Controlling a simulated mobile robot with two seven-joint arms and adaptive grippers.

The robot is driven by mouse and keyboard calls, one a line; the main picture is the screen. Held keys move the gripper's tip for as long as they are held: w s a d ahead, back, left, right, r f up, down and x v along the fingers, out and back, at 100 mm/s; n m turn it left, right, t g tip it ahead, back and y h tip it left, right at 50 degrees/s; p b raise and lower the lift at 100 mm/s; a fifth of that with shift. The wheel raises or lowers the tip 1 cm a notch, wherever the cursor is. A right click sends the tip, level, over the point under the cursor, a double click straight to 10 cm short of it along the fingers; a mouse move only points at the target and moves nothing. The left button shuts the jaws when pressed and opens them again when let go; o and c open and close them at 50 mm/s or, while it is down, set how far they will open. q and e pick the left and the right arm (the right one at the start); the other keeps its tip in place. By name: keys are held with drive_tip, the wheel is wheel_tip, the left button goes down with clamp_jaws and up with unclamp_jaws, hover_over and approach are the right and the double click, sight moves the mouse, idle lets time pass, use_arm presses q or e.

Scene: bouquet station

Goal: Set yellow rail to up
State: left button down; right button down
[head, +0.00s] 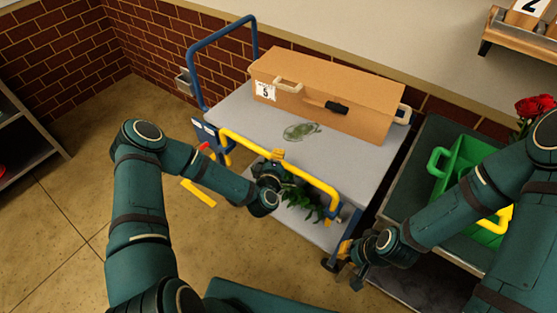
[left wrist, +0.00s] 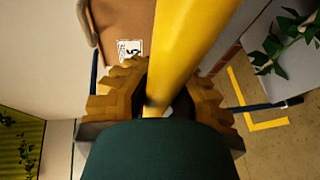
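The yellow rail (head: 300,171) runs along the near side of the grey cart, its ends bent down toward the cart's edge. In the picture it crosses in front of the deck. My left gripper (head: 279,156) is at the rail's middle. In the left wrist view the rail (left wrist: 185,45) passes between the two tan fingers of the left gripper (left wrist: 168,85), which press close on both sides. My right gripper (head: 346,249) hangs near the cart's near right corner, clear of the rail; its finger gap does not show.
A cardboard box (head: 330,90) with a label sits on the cart deck (head: 235,112). A blue handle (head: 222,38) rises at the cart's left end. Leafy stems show below the rail. A green crate (head: 460,160) stands at right. Yellow marking (head: 198,194) lies on open floor at left.

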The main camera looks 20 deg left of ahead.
use_arm(q)
wheel_tip(320, 180, up, 7)
drive_tip(key=p, duration=0.3)
drive_tip(key=shift+r+p, duration=0.2)
drive_tip(key=shift+p, duration=0.15)
drive_tip(key=c, duration=0.9)
unclamp_jaws()
drive_tip(key=shift+s+r, duration=0.15)
drive_tip(key=shift+r, duration=0.05)
drive_tip(key=shift+c, duration=0.2)
drive_tip(key=shift+o, duration=0.5)
drive_tip(key=shift+s, duration=0.1)
drive_tip(key=shift+f, duration=0.15)
drive_tip(key=s+r, duration=0.2)
drive_tip(key=s, duration=0.9)
drive_tip(key=shift+s+d, duration=0.25)
drive_tip(key=shift+s, duration=0.05)
